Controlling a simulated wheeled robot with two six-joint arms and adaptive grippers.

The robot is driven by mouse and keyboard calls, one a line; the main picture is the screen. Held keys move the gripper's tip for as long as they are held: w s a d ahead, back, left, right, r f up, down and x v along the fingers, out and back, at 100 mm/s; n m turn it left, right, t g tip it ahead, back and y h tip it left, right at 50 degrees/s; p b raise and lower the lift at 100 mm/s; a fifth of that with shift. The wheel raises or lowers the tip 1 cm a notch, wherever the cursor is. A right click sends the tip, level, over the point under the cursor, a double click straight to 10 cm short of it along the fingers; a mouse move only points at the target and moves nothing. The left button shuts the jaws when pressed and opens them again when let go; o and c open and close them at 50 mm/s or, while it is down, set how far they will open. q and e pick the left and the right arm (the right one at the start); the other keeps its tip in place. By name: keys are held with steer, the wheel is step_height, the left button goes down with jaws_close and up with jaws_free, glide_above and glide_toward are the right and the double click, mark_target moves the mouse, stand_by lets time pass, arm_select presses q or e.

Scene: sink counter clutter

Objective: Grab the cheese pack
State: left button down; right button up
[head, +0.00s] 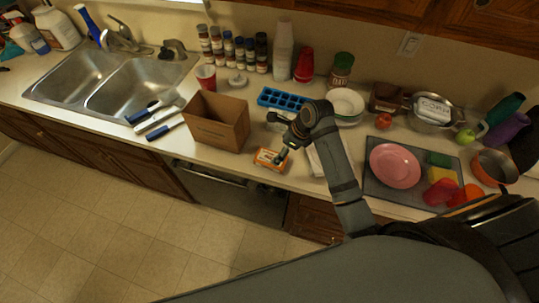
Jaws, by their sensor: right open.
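A small orange and white pack (268,160), which looks like the cheese pack, lies on the counter near its front edge, just right of the cardboard box. My right gripper (282,153) points down at the pack's right end. Its open fingers are at or just above that end. I cannot tell whether they touch it. The gripper hides part of the pack's right side. My left gripper is not in view.
An open cardboard box (217,121) stands left of the pack. A blue ice tray (284,99) lies behind. A dark mat (412,178) with a pink plate (395,166) is at right. A white cloth or paper (316,160) lies beside my right arm.

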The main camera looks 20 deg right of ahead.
mark_target(271, 158)
steer(key=x, duration=0.2)
steer(key=shift+s+a+f, duration=0.15)
steer(key=shift+a+f, duration=0.05)
steer(key=shift+f, duration=0.2)
steer(key=shift+w+a+f+p, duration=0.25)
steer(key=shift+w+f, duration=0.25)
steer(key=shift+f, duration=0.3)
steer(key=shift+w+f+p, duration=0.2)
steer(key=shift+f+p, duration=0.2)
steer(key=p+x, duration=0.1)
steer(key=x, duration=0.2)
steer(key=shift+w+f, duration=0.15)
steer(key=shift+f, duration=0.1)
steer(key=shift+w+a+f, duration=0.15)
steer(key=shift+f, duration=0.2)
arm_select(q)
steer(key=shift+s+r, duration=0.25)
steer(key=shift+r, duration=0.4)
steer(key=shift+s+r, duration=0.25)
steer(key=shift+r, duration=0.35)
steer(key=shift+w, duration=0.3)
arm_select(e)
steer(key=shift+f, duration=0.2)
